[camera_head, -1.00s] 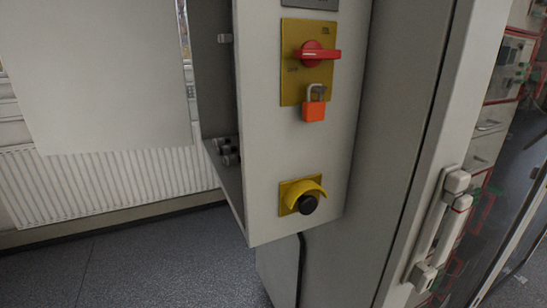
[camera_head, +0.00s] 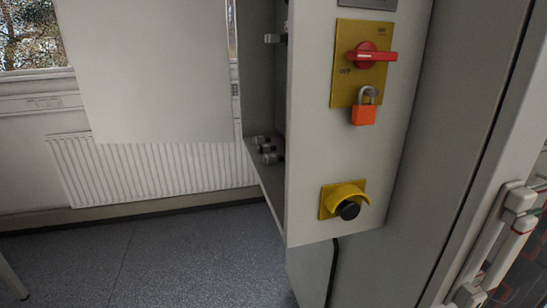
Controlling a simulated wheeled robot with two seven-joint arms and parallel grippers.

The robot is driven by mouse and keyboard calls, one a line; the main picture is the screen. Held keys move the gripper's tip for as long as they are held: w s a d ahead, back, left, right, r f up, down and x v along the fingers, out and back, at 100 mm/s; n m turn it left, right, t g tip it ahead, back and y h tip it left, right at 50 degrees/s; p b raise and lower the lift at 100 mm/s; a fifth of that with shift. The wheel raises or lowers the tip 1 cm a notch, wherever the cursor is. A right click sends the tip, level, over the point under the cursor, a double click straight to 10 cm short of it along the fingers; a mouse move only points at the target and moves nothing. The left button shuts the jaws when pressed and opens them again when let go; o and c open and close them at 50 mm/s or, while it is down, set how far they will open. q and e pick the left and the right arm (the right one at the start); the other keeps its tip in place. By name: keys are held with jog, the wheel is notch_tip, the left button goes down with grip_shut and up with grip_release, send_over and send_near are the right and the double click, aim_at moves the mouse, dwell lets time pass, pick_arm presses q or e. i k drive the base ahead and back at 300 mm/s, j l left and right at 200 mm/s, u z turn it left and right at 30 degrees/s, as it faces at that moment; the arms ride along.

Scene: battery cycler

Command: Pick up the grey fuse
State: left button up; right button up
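Several small grey and white cylinders that look like fuses (camera_head: 268,148) lie on the bottom shelf inside the open electrical cabinet (camera_head: 300,200). They are close together near the cabinet's front wall, which partly hides the shelf. They are too small to tell which one is the grey fuse. Neither of my grippers shows in the head view.
The cabinet's side panel carries a red rotary switch (camera_head: 372,56), an orange padlock (camera_head: 364,114) and a black button under a yellow guard (camera_head: 348,210). The open cabinet door (camera_head: 150,80) hangs at left, before a radiator (camera_head: 150,175). The floor (camera_head: 160,260) below is clear.

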aim_at(272, 158)
jog(key=i+j+z, duration=0.15)
jog(key=j+z, duration=0.85)
jog(key=j, duration=0.2)
jog(key=j+z, duration=0.5)
jog(key=j, duration=0.15)
